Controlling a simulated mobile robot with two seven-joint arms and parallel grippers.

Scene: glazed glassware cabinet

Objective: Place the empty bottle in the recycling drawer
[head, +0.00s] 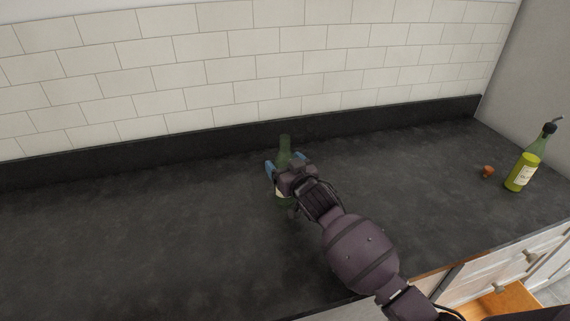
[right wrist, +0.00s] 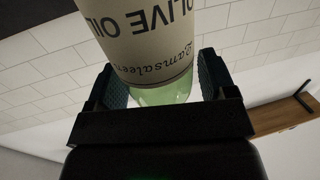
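A green glass bottle (head: 285,146) stands upright on the dark counter, partly hidden by my right gripper (head: 285,164). In the right wrist view the bottle (right wrist: 152,40) has a pale "OLIVE OIL" label, upside down in the picture, and clear greenish glass. The blue-padded fingers of my right gripper (right wrist: 160,88) are spread on either side of it, with a narrow gap at the right finger. An open drawer (head: 505,301) with an orange wooden edge shows at the lower right; its inside is mostly out of view. My left gripper is not in view.
A second bottle (head: 522,172) with yellow-green contents and a pourer stands at the counter's right end. A small orange-brown stopper-like object (head: 488,171) lies beside it. A tiled wall (head: 250,55) rises behind the counter (head: 130,240). The counter's left side is clear.

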